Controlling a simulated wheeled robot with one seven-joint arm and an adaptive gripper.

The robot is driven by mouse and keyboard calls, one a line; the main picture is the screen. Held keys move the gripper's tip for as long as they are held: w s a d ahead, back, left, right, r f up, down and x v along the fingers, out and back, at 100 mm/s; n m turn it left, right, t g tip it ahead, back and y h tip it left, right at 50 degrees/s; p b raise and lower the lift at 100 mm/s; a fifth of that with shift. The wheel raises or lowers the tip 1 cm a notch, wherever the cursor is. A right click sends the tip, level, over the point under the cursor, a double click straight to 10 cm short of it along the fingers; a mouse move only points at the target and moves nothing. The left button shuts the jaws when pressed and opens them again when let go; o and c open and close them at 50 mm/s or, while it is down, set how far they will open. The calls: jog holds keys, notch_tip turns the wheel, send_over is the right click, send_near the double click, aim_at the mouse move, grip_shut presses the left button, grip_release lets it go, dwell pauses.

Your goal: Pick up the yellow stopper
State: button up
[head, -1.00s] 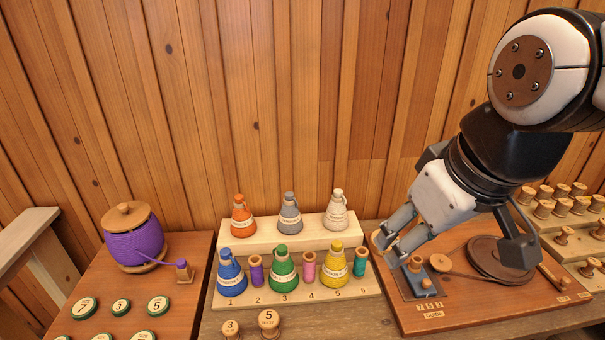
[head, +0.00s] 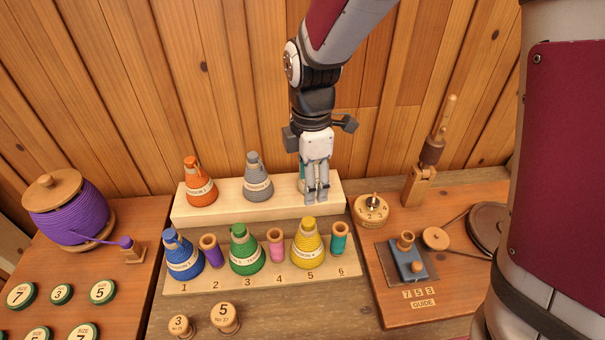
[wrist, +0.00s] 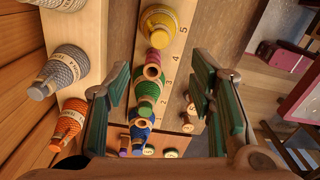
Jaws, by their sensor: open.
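A yellow cone spool (head: 308,249) stands at place 5 on the numbered rack (head: 263,283), with a yellow stopper (head: 308,224) on its top. In the wrist view the yellow cone (wrist: 160,22) is at the top, with its stopper (wrist: 159,40) facing the camera. My gripper (head: 317,198) points down behind and a little right of the yellow stopper in the head view, apart from it. Its green-padded fingers (wrist: 160,78) are spread, with nothing gripped between them. The pale cone on the back step is mostly hidden behind my gripper.
A pink spool (head: 276,245) and a teal spool (head: 338,238) flank the yellow cone. Green (head: 245,252) and blue (head: 182,256) cones stand farther left. Orange (head: 200,184) and grey (head: 257,180) cones stand on the raised back step. A guide board (head: 450,290) lies right.

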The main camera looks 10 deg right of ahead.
aim_at(309, 221)
notch_tip(309, 221, down, 12)
jog(key=shift+f+p, duration=0.25)
jog(key=shift+p, duration=0.35)
jog(key=c, duration=0.9)
